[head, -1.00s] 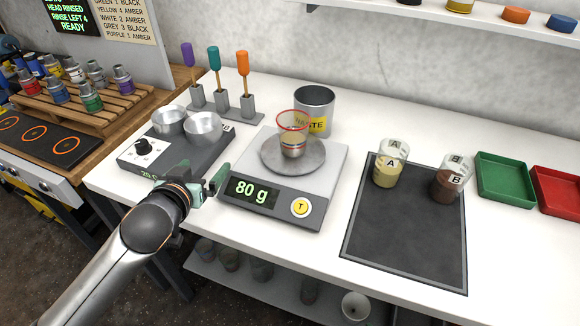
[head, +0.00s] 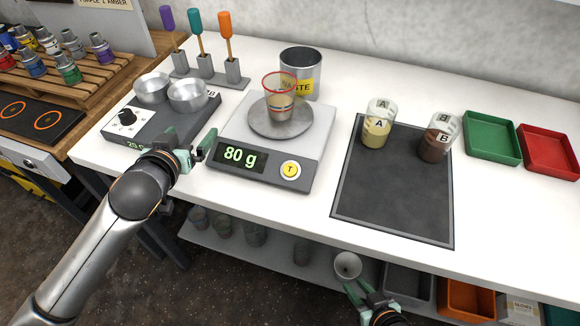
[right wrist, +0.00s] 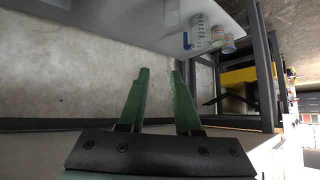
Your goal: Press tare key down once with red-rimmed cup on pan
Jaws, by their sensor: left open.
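The red-rimmed cup (head: 279,106) stands upright on the round pan (head: 259,127) of the grey scale (head: 226,173). It is clear, with some contents low inside. The scale's display (head: 240,156) reads 80 g. The tare key (head: 290,170) is a yellow round button marked T, right of the display, with nothing touching it. My left gripper (head: 197,151) is open and empty, just left of the scale's front left corner. My right gripper (head: 360,291) is low in front of the table; its fingers also show apart and empty in the right wrist view (right wrist: 160,82).
A waste can (head: 300,70) stands behind the scale. A unit with two metal bowls (head: 187,96) is to the left. Cups A (head: 378,125) and B (head: 438,137) stand on the dark mat (head: 390,200). Green (head: 491,138) and red (head: 548,152) trays lie at right.

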